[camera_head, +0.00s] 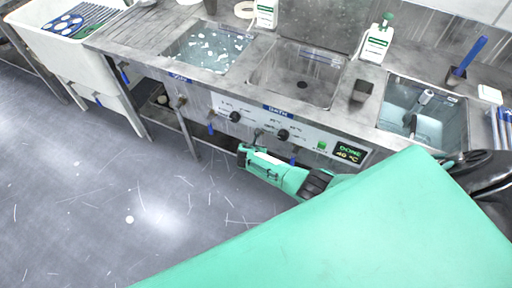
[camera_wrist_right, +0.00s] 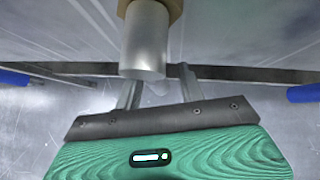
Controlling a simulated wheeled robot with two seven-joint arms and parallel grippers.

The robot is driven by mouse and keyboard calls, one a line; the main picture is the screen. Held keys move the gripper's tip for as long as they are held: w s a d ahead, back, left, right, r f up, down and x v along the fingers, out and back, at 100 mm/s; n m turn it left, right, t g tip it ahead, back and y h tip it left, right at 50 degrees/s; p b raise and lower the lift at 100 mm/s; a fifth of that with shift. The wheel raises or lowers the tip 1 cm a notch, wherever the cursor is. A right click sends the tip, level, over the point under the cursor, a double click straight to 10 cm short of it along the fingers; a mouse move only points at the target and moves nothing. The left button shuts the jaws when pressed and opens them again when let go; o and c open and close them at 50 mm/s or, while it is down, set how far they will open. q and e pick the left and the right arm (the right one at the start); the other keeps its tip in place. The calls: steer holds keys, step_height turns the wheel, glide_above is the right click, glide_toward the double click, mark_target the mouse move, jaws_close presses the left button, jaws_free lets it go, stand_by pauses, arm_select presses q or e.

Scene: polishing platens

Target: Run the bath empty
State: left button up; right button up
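The basin above the "BATH" label (camera_head: 278,112) is a grey sink (camera_head: 320,70) with its dark drain hole visible; I see no clear water surface in it. My right gripper (camera_head: 243,154) is at the front of the counter, below the control panel. In the right wrist view, its two fingers (camera_wrist_right: 160,88) are apart, with a grey metal cylinder (camera_wrist_right: 143,45) with a brass-coloured collar in front of and between them. I cannot tell whether they touch it. A blue handle (camera_head: 293,160) hangs below the panel near this gripper. My left gripper is out of view.
The left basin (camera_head: 212,50) holds water with pale flecks. The right basin (camera_head: 450,118) holds bluish water. The panel has black knobs (camera_head: 282,134) and a display (camera_head: 348,154) reading "DONE 40 °C". Another blue handle (camera_head: 211,128) hangs to the left. Open floor (camera_head: 90,200) lies in front.

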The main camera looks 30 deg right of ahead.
steer(key=shift+r, duration=0.1)
steer(key=shift+s+a+r, duration=0.15)
steer(key=shift+a+r, duration=0.05)
steer(key=p+v, duration=0.4)
steer(key=v, duration=0.9)
steer(key=s+d+f+m+g+y, duration=0.1)
steer(key=s+f+m+g+y, duration=0.3)
steer(key=s+f+m, duration=1.4)
steer(key=s+f, duration=0.1)
steer(key=s, duration=0.7)
steer(key=s+d+f+m+g+y, duration=0.1)
steer(key=s+f+m, duration=0.3)
steer(key=s, duration=0.8)
steer(key=s+f+m+y, duration=0.1)
steer(key=s+f+m, duration=0.2)
steer(key=s, duration=0.8)
step_height(320, 180, down, 3)
steer(key=shift+s+d+r+g, duration=0.15)
steer(key=shift+s+d+g, duration=0.2)
steer(key=shift+g, duration=0.05)
